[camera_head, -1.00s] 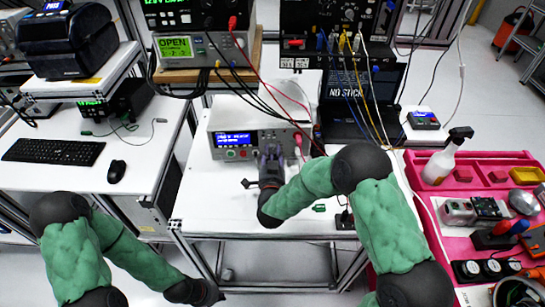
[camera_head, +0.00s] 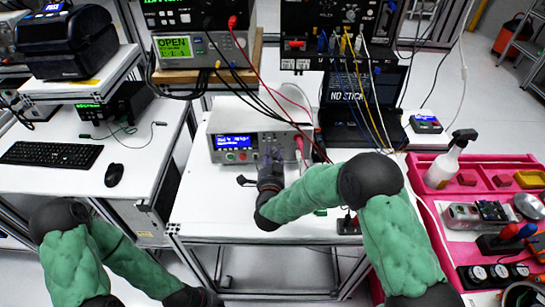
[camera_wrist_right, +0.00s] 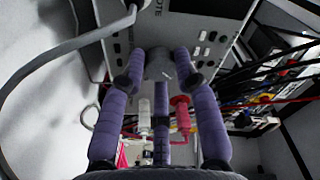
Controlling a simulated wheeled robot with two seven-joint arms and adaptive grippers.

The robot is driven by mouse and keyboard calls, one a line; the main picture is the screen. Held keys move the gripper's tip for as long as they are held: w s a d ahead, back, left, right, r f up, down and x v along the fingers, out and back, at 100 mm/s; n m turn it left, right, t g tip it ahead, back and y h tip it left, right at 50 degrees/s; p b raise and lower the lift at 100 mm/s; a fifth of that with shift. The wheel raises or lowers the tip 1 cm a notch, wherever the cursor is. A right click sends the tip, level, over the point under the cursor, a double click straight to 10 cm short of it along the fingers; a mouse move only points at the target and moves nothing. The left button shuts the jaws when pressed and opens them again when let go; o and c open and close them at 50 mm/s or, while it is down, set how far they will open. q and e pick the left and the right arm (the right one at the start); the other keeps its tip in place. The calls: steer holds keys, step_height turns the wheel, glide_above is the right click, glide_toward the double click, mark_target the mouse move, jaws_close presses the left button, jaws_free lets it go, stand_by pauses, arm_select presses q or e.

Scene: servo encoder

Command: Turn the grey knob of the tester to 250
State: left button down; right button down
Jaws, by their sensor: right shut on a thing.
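The tester (camera_head: 232,126) is a white box with a blue display at the back of the middle table. My right gripper (camera_head: 269,157) is at the right part of its front panel and hides the knob from the head view. In the right wrist view, the purple fingers of my right gripper (camera_wrist_right: 159,65) are closed on either side of the grey knob (camera_wrist_right: 158,62). The knob's marking and the display text are too small to read. My left arm shows at the lower left; its fingers are out of the picture.
Red and black leads (camera_head: 313,146) run down to the tester's right side, close to my gripper. A laptop (camera_head: 357,125) stands to the right. A pink tray (camera_head: 427,204) with a spray bottle (camera_head: 446,160) is further right. The table front is mostly clear.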

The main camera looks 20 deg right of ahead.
steer(key=c, duration=0.9)
jaws_free()
steer(key=shift+c, duration=0.2)
steer(key=v, duration=1.2)
